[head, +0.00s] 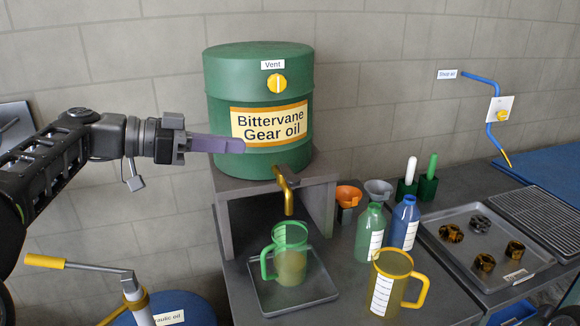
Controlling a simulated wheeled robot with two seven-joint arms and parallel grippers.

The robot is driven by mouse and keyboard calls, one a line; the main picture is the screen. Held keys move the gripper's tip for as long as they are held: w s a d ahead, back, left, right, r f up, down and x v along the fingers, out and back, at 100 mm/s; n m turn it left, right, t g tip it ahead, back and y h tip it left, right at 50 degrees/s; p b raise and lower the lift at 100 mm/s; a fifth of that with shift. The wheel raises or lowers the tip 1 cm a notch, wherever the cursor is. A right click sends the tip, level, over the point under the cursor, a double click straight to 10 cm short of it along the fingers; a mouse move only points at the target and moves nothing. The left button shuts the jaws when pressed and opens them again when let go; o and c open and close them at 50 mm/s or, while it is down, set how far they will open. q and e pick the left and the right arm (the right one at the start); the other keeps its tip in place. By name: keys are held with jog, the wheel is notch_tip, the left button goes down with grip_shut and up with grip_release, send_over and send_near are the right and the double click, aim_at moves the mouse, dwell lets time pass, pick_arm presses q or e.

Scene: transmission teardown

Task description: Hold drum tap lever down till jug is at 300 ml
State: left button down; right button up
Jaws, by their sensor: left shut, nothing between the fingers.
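The green drum (258,80), labelled Bittervane Gear oil, stands on a grey stand. Its brass tap (288,200) points down at the front, with a small lever (291,179) at its top. A green-rimmed jug (290,258) stands upright under the spout. Its lower part looks yellowish; no scale is readable, so I cannot tell its level. No oil stream shows. A yellow jug (389,287) with a white scale stands in front at the right. My left gripper (242,146) is shut and empty, in front of the drum label, above and left of the tap. My right gripper is out of view.
The green jug stands on a grey tray (265,298). Green (366,250) and blue (404,225) bottles and orange (348,196) and grey (378,191) funnels stand to the right. A yellow vent knob (277,83) is on the drum. A yellow-handled pump lever (45,262) is at lower left.

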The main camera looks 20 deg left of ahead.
pick_arm(q)
jog(key=shift+s+m, duration=0.35)
jog(key=shift+m, duration=0.15)
jog(key=p, duration=0.4)
send_over(289, 174)
jog(key=s, duration=0.4)
notch_tip(289, 174, down, 2)
jog(key=f, duration=0.4)
jog(key=shift+w+a+f+p, duration=0.15)
jog(key=shift+a+f+p, duration=0.15)
jog(key=shift+a, duration=0.1)
